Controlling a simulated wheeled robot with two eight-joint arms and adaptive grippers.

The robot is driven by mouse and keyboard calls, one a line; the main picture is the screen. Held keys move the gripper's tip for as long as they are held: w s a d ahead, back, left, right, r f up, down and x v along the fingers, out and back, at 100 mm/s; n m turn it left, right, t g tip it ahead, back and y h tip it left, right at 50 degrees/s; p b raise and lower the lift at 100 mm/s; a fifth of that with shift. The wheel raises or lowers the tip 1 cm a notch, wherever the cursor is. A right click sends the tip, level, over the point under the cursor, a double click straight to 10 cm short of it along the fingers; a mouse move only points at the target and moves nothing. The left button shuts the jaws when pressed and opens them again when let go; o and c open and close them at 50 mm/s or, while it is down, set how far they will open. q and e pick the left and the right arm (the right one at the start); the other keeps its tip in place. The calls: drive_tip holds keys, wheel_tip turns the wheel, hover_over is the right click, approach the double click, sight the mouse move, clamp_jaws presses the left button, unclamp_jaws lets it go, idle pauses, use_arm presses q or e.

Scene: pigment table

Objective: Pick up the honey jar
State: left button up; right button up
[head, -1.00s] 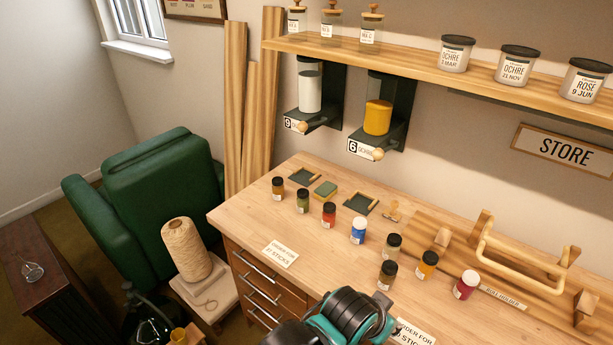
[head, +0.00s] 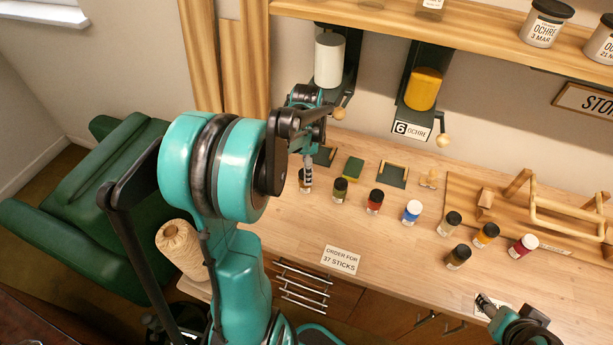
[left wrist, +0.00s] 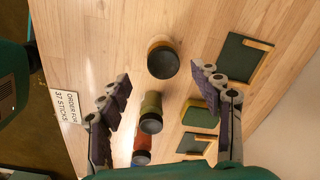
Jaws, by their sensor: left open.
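Several small dark-lidded jars stand on the wooden table; no honey label is readable. The amber-brown jar (head: 305,182) at the left end of the row is partly hidden by my left gripper (head: 308,165). In the left wrist view the amber jar (left wrist: 163,62) stands upright ahead of the fingers, roughly midway between their lines. My left gripper (left wrist: 164,95) is open and empty. A yellow-orange jar (head: 486,236) stands farther right. My right gripper (head: 487,303) is low at the right, over the table's front part; its finger opening is not clear.
An olive jar (head: 340,190), a red jar (head: 374,201) and a blue-and-white jar (head: 411,212) stand near the amber one. Small dark trays (head: 393,174) lie behind. The dispenser labelled 6 (head: 421,92) hangs above. A wooden holder (head: 570,222) stands at the right.

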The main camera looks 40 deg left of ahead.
use_arm(q)
drive_tip(key=shift+a+f+m, duration=0.15)
drive_tip(key=shift+a+f, duration=0.15)
drive_tip(key=shift+a, duration=0.25)
drive_tip(key=shift+a+f+m, duration=0.15)
drive_tip(key=shift+a+f, duration=0.1)
drive_tip(key=shift+a, duration=0.3)
drive_tip(key=f, duration=0.2)
drive_tip(key=d+f+b, duration=0.1)
drive_tip(key=f, duration=0.2)
drive_tip(key=f+b, duration=0.1)
drive_tip(key=f, duration=0.1)
drive_tip(key=shift+w+d+f, duration=0.1)
drive_tip(key=shift+d+f, duration=0.05)
use_arm(e)
drive_tip(key=shift+s+a+f, duration=0.1)
drive_tip(key=shift+a+f, duration=0.05)
drive_tip(key=shift+f, duration=0.4)
drive_tip(key=shift+a+f, duration=0.1)
drive_tip(key=shift+f, duration=0.45)
use_arm(q)
drive_tip(key=shift+c, duration=0.3)
drive_tip(key=c, duration=1.3)
